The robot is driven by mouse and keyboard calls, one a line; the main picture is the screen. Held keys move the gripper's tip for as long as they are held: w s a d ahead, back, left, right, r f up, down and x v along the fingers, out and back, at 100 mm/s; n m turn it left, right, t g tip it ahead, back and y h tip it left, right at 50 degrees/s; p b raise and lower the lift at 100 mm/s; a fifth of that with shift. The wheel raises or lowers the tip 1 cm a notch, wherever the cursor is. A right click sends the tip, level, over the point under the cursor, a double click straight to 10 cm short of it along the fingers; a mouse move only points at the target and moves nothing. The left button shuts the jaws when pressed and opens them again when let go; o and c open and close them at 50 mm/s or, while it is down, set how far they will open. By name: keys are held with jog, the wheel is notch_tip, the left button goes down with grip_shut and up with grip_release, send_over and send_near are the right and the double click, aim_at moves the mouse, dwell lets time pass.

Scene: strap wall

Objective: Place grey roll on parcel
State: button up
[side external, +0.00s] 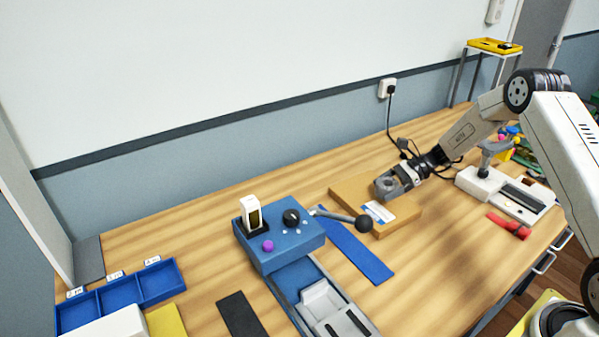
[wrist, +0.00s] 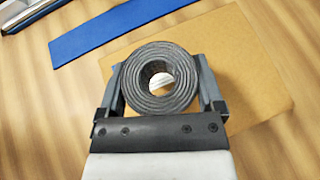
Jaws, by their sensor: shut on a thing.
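The grey roll (wrist: 160,103) is a wound coil with an open centre, seen end-on in the wrist view. My gripper (wrist: 162,85) is shut on it, with one finger on each side. In the side view my gripper (side external: 386,186) holds the roll over the flat brown parcel (side external: 352,192), which has a white label (side external: 378,211). The parcel also shows behind the roll in the wrist view (wrist: 255,65). Part of the label shows through the roll's centre. I cannot tell whether the roll touches the parcel.
A blue strap (side external: 355,250) lies beside the parcel. A blue machine (side external: 280,235) with a black-knobbed lever (side external: 363,223) stands to the left. A white device (side external: 505,190) and a red tool (side external: 509,226) are to the right. Blue trays (side external: 120,292) sit at the far left.

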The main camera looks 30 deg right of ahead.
aim_at(382, 203)
jog(key=shift+w+f, duration=0.3)
jog(key=shift+f, duration=1.55)
jog(key=shift+f, duration=0.15)
jog(key=o, duration=1)
jog(key=shift+r, duration=0.2)
jog(key=v, duration=1.2)
jog(key=shift+f, duration=0.1)
